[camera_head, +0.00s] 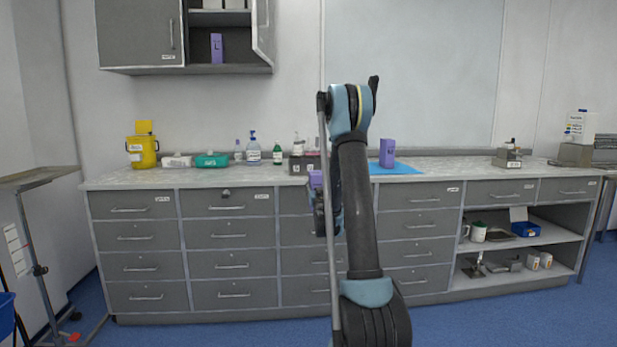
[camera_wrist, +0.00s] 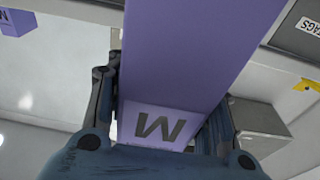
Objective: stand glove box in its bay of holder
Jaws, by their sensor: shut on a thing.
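My gripper (camera_head: 320,200) is in front of the drawer fronts, below the counter's front edge, left of my upright arm link. It is shut on a purple glove box (camera_head: 315,180), which is mostly hidden there. In the wrist view the held glove box (camera_wrist: 185,60) fills the middle between the fingers, with a dark letter, M or an inverted W, on its near face. A low dark grey thing (camera_head: 298,165) on the counter behind may be the holder; my arm partly hides it, and its bays cannot be made out.
A second purple box (camera_head: 387,153) stands on a blue mat (camera_head: 405,168) right of my arm. A purple box marked L (camera_head: 216,48) stands in the open wall cabinet. Bottles, wipe packs and a yellow bin (camera_head: 142,150) line the counter's left part (camera_head: 115,180).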

